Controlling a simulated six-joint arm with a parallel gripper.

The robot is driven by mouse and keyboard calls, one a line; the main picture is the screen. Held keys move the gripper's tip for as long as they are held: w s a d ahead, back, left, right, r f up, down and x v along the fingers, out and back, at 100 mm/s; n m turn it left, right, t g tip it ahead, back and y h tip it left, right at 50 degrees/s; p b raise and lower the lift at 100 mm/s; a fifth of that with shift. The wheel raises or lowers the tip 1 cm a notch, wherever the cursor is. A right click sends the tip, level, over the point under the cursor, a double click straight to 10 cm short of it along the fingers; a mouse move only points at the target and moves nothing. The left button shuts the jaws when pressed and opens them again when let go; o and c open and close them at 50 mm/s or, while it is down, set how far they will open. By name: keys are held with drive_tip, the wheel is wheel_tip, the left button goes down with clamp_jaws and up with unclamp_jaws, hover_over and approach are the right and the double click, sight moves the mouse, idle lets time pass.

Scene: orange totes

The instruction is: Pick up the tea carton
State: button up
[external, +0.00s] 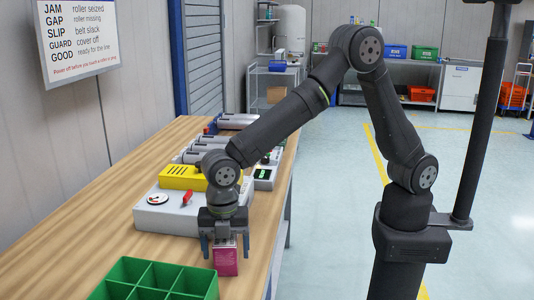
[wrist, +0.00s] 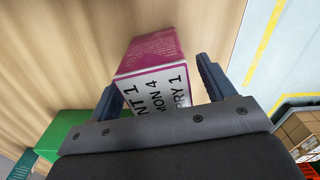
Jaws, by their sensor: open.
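The tea carton (external: 227,259) is a small magenta box on the wooden table, near its right edge. In the wrist view the tea carton (wrist: 152,53) shows a magenta side and a white face with black print. My gripper (external: 225,257) points down over it, with one finger on either side. In the wrist view my gripper (wrist: 156,78) is open, its blue-grey fingers flanking the carton. A gap shows on the right; whether the left finger touches is hard to tell. The carton's near end is hidden behind the gripper body.
A green divided bin (external: 155,278) stands close by at the front left of the carton. A grey machine box (external: 165,217) with a yellow block (external: 183,177) and a red lever is just behind. The table's right edge (external: 272,225) is close to the carton.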

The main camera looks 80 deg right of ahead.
drive_tip(key=shift+c, duration=0.3)
drive_tip(key=c, duration=1.1)
drive_tip(key=shift+r, duration=0.1)
